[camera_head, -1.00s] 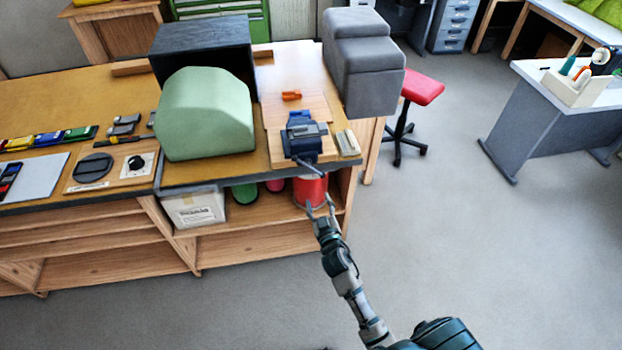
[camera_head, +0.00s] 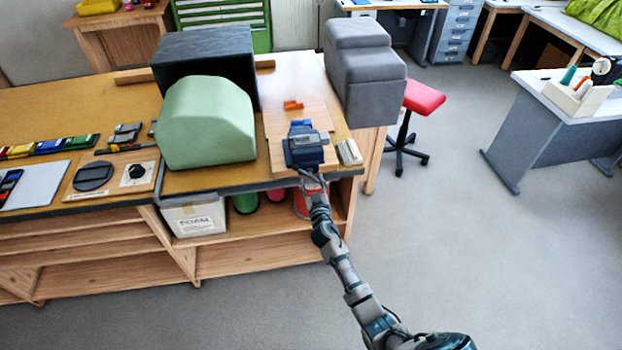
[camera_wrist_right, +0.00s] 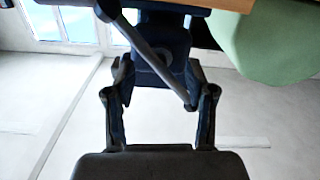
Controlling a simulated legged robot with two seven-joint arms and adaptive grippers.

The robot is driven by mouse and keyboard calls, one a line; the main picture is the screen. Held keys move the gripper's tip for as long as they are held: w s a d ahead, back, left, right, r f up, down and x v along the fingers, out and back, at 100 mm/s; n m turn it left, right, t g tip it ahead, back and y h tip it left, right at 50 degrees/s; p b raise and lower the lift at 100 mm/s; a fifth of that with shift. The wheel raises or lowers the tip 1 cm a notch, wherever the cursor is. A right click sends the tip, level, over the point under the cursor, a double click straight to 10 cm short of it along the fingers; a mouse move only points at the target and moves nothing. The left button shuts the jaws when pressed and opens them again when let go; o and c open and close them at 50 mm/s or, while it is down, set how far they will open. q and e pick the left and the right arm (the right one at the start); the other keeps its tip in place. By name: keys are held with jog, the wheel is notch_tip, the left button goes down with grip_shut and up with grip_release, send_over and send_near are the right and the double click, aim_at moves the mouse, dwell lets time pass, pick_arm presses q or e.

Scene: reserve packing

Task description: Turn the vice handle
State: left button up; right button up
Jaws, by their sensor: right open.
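The blue vice (camera_head: 304,150) sits on a wooden board at the front edge of the workbench. Its handle, a dark bar (camera_wrist_right: 155,55), shows in the right wrist view, slanting down to the right beneath the vice body. My right gripper (camera_head: 313,178) is at the front of the vice, just below the bench edge. In the right wrist view the open fingers (camera_wrist_right: 160,95) stand either side of the handle's lower part. I cannot tell whether a finger touches the bar. My left gripper is not in view.
A green rounded block (camera_head: 206,125) stands left of the vice and grey stacked blocks (camera_head: 362,75) stand behind right. An orange piece (camera_head: 292,105) lies behind the vice. A red bucket (camera_head: 304,204) is on the shelf below.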

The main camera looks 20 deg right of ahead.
jog(key=shift+x, duration=1.1)
